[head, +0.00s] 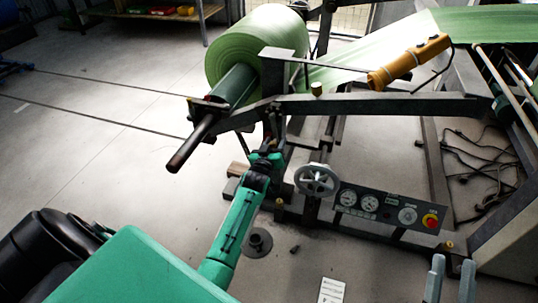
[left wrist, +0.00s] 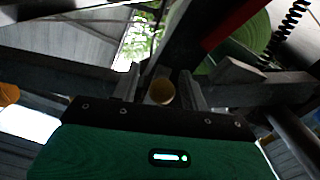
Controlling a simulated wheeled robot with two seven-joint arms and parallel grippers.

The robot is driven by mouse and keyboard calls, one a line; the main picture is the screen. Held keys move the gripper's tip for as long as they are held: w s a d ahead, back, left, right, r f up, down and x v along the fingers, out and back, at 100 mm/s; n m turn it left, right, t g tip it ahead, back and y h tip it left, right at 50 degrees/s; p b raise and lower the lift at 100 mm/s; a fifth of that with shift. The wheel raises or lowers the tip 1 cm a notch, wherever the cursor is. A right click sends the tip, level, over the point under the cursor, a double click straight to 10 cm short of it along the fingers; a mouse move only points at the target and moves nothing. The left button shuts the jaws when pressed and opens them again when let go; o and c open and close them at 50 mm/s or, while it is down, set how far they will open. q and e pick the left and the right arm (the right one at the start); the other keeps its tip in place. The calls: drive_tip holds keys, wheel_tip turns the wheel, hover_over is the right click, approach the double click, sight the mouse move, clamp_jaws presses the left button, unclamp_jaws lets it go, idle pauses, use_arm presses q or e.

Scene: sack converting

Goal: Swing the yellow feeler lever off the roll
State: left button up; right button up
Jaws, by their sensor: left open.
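A pale yellow knob (head: 316,88) stands at the dark frame arm beside the green roll (head: 255,45). I cannot tell whether a lever joins the knob to the roll. A round yellow end (left wrist: 162,92) shows in the left wrist view, beyond and between the fingertips, with no clear contact. My left gripper (head: 272,128) is below the frame arm, near the roll's shaft; the frame partly hides it. In the left wrist view its fingers (left wrist: 160,88) are apart and empty. My right gripper (head: 452,278) is open and empty at the lower right.
An orange-yellow cylindrical unit (head: 408,62) with a cable sits above the frame arm. The dark shaft end (head: 190,145) sticks out left of the roll. A handwheel (head: 316,180) and a gauge panel (head: 390,210) stand below.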

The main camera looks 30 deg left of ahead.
use_arm(q)
drive_tip(key=p+v, duration=0.1)
drive_tip(key=v, duration=0.5)
drive_tip(key=shift+d+r+p, duration=0.1)
drive_tip(key=shift+p, duration=0.2)
drive_tip(key=p+v, duration=0.1)
drive_tip(key=v, duration=0.6)
use_arm(e)
drive_tip(key=s+a+f+g+h, duration=0.1)
drive_tip(key=s+a+f+g, duration=0.1)
drive_tip(key=f+g, duration=0.6)
wheel_tip(320, 180, down, 5)
drive_tip(key=shift+s+a+f+g, duration=0.2)
drive_tip(key=shift+a+g, duration=0.2)
drive_tip(key=shift+a, duration=0.5)
